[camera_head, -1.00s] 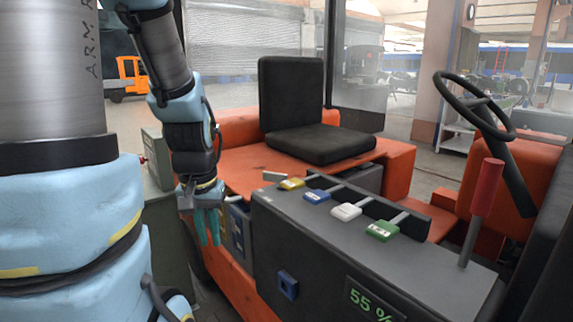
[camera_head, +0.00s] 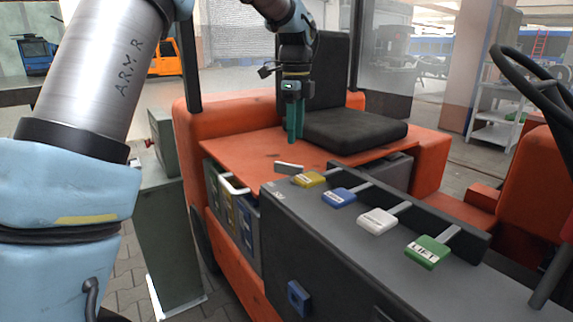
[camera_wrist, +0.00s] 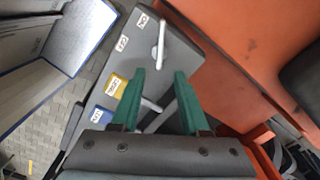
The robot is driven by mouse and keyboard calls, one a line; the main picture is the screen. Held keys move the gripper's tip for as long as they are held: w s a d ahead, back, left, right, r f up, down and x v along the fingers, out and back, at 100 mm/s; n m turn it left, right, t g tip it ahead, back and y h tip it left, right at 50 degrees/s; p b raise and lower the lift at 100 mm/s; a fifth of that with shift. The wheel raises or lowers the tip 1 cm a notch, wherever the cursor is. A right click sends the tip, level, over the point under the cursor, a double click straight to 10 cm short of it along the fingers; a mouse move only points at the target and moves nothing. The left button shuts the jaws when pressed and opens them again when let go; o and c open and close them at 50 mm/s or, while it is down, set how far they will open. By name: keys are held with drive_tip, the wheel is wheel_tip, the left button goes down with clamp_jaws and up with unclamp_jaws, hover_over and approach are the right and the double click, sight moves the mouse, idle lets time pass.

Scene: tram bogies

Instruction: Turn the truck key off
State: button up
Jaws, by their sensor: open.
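The truck key (camera_head: 289,168) is a small pale metal handle at the far left end of the grey console (camera_head: 300,215). In the wrist view the key (camera_wrist: 161,42) lies between two small white labels and the orange deck; the label text is too small to read surely. My gripper (camera_head: 295,138) hangs fingers down above the orange deck by the console's far end. Its two green fingers (camera_wrist: 160,74) are apart and empty, and in the wrist view the key shows just beyond their tips. I see no contact with the key.
Yellow (camera_head: 310,179), blue (camera_head: 338,197), white (camera_head: 377,221) and green (camera_head: 427,251) levers line the console beside the key. A black seat (camera_head: 350,130) stands close behind my gripper. A steering wheel (camera_head: 530,80) is at the right.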

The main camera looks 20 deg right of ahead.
sight(295, 165)
wheel_tip(295, 165, down, 10)
drive_tip(key=shift+r+p, duration=0.2)
drive_tip(key=shift+p, duration=0.5)
clamp_jaws()
